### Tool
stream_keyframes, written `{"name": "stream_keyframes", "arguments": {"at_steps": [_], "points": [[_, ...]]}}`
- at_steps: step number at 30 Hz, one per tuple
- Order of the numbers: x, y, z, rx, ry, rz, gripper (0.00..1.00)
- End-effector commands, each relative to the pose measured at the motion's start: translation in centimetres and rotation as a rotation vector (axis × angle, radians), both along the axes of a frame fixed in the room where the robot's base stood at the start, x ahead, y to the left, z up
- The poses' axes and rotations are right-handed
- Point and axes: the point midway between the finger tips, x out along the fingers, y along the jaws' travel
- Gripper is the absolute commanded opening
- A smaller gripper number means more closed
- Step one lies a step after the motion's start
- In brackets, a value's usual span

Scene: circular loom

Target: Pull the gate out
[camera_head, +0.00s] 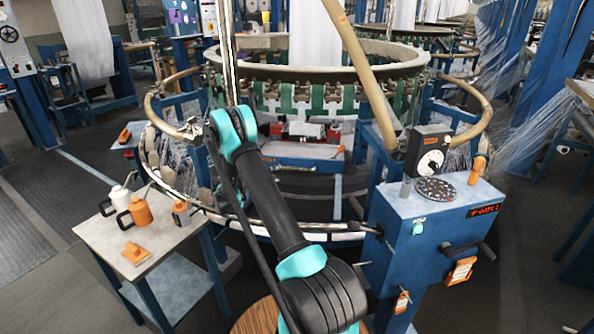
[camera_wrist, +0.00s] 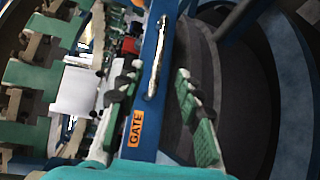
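The gate shows in the wrist view as a blue bar with an orange GATE label (camera_wrist: 135,128) and a shiny metal handle (camera_wrist: 157,58) along it. My gripper (camera_wrist: 156,82) is open, with one green and black finger on each side of the blue bar. The fingers look apart from the handle; how far it lies beyond their tips is hard to tell. In the head view my arm reaches toward the loom ring, and its teal wrist hides the gripper. I cannot pick out the gate handle there.
The loom's round frame (camera_head: 420,60) stands ahead, with a curved tan rail (camera_head: 468,135) around it. A blue control box (camera_head: 428,235) stands at right. A small table (camera_head: 165,235) at left holds orange and white cans. A slanted tan pole (camera_head: 362,75) crosses the loom.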

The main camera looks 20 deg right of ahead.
Motion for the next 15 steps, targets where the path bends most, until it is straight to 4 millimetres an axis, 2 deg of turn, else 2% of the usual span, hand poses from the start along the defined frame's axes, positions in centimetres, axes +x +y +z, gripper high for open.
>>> {"name": "stream_keyframes", "arguments": {"at_steps": [1,15], "points": [[0.2,-1.1,-0.2,0.0,0.001,-0.003,0.36],[2.1,-9.9,-1.4,0.001,0.0,-0.002,0.36]]}}
